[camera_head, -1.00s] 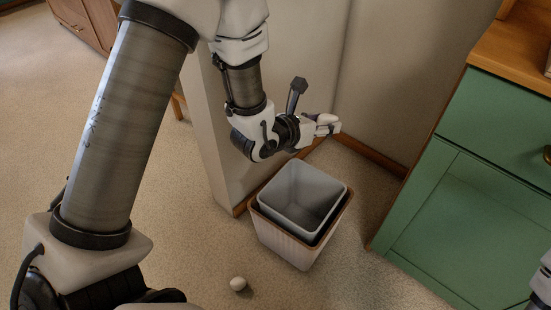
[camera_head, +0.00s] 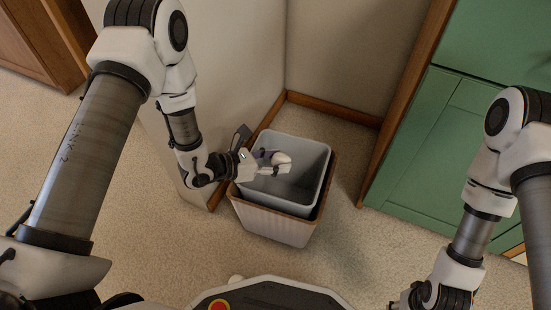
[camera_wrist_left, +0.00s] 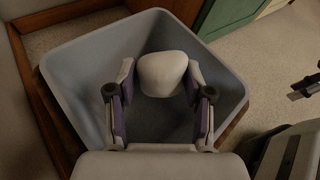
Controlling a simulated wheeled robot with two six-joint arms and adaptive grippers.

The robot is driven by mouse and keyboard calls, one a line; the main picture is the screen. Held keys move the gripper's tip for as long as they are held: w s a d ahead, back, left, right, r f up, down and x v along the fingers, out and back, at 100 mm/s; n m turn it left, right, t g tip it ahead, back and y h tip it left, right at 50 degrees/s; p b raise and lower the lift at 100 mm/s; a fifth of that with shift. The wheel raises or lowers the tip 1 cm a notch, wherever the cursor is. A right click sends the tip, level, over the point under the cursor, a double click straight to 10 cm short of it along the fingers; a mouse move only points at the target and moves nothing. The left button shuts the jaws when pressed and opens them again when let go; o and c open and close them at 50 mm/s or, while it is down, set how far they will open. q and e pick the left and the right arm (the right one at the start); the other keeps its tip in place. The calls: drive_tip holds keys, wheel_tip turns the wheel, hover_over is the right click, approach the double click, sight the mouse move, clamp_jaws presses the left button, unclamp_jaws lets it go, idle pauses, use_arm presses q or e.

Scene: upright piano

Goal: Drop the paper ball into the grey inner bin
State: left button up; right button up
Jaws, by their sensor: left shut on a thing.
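My left gripper (camera_head: 277,163) is shut on the paper ball (camera_wrist_left: 162,74), an off-white rounded lump. In the left wrist view the ball sits between the two fingers, with the open mouth of the grey inner bin (camera_wrist_left: 78,80) behind it. In the head view the gripper is over the left part of the grey inner bin (camera_head: 316,160), which stands inside a ribbed, pale outer bin (camera_head: 275,224) with a brown rim. The inner bin's floor is partly hidden by the gripper. My right arm is at the right; its gripper is cut off.
Beige walls meet behind the bins, with brown skirting (camera_head: 335,110). A green cabinet (camera_head: 430,150) stands at the right. Carpet left of the bins is clear.

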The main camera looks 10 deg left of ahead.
use_arm(q)
wheel_tip(320, 180, down, 3)
drive_tip(key=shift+r+b, duration=0.15)
drive_tip(key=shift+b, duration=0.5)
drive_tip(key=shift+r, duration=0.1)
use_arm(e)
wheel_tip(320, 180, down, 2)
drive_tip(key=shift+w+f, duration=0.1)
use_arm(q)
drive_tip(key=o, duration=0.8)
drive_tip(key=shift+c, duration=0.2)
drive_tip(key=v, duration=1.1)
drive_tip(key=shift+s+a+r, duration=0.2)
drive_tip(key=shift+a+r, duration=0.05)
drive_tip(key=shift+a, duration=0.05)
drive_tip(key=shift+s, duration=0.1)
